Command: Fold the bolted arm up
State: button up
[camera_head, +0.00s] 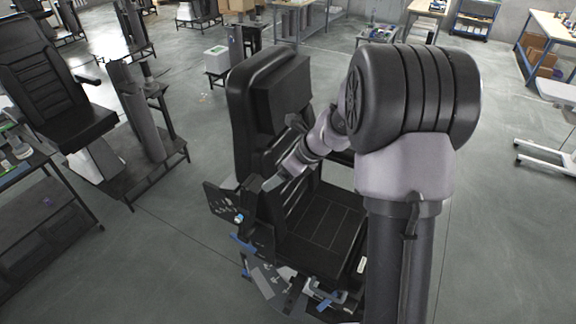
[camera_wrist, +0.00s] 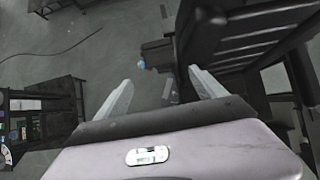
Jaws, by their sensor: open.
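A black seat (camera_head: 320,225) with a tall backrest (camera_head: 268,110) stands in the middle of the head view. At its left side is a dark arm assembly (camera_head: 228,203) with a flat plate and a small light-blue knob. My gripper (camera_head: 272,184) is over the seat's left side, close to this assembly; contact cannot be told. In the wrist view, my gripper (camera_wrist: 160,80) has its two pale fingers wide apart with nothing between them. The dark arm piece with the blue knob (camera_wrist: 142,64) shows just beyond the fingertips. The bolt itself cannot be made out.
A second black seat (camera_head: 50,80) and a dark column (camera_head: 135,105) stand at the left. A dark bench (camera_head: 40,205) is at the lower left. Blue-marked parts (camera_head: 320,298) lie below the seat front.

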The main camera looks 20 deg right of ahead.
jog(key=v, duration=0.5)
jog(key=shift+s+d+r, duration=0.1)
jog(key=shift+s+r, duration=0.05)
jog(key=shift+r, duration=0.1)
jog(key=s+a+f+n+h+b, duration=0.1)
jog(key=s+a+f+n+b, duration=1.15)
jog(key=b, duration=1.05)
jog(key=s+a+f+n+h+b, duration=0.1)
jog(key=s+f+n+b, duration=1)
jog(key=s+f+b, duration=0.3)
jog(key=shift+a+f+b, duration=0.3)
jog(key=shift+f+b, duration=0.35)
jog(key=shift+f, duration=0.25)
jog(key=shift+n, duration=0.25)
